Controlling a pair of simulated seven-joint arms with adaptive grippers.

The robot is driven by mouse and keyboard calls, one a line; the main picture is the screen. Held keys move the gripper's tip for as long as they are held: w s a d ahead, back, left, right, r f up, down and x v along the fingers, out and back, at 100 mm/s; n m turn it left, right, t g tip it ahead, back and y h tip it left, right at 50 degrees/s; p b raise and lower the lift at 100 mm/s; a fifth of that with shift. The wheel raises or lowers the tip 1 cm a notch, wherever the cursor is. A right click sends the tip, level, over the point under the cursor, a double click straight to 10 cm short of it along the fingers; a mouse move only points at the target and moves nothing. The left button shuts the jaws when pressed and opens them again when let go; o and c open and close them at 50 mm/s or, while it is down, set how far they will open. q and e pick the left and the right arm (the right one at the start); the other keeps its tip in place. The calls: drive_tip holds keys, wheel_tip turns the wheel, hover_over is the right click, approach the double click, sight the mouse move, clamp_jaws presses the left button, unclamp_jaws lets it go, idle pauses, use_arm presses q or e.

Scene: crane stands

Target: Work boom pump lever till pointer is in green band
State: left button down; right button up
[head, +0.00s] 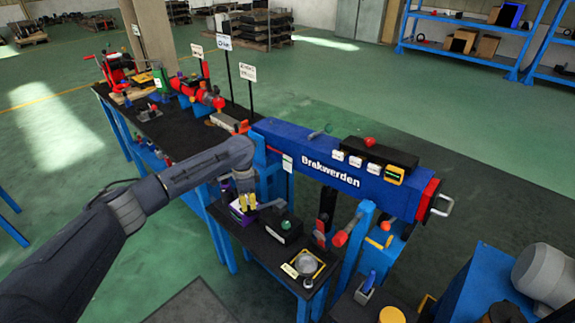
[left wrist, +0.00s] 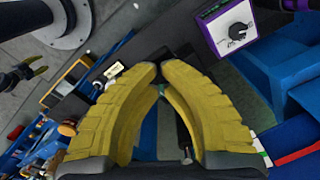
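The blue boom marked "Brakwerden" (head: 335,172) lies across the middle of the head view. A lever with a red grip (head: 342,238) stands below it; I cannot tell for sure that it is the pump lever. A round grey-faced item (head: 307,265) sits on the black bench top, too small to read; no green band or pointer can be made out. My left gripper (head: 247,201) points down beside the purple box (head: 237,213). Its yellow fingers (left wrist: 160,69) come together at the tips with nothing seen between them. My right gripper (left wrist: 42,66) shows small, fingers apart and empty.
A black box with a green knob (head: 285,227) stands on the bench. Signs on posts (head: 248,73) rise behind the boom. Open green floor (head: 400,100) lies beyond it.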

use_arm(q)
drive_tip(key=shift+f, duration=4.2)
drive_tip(key=shift+r, duration=4.8)
drive_tip(key=shift+r, duration=0.2)
drive_tip(key=shift+f, duration=0.1)
drive_tip(key=shift+f, duration=4.85)
drive_tip(key=shift+r, duration=4.75)
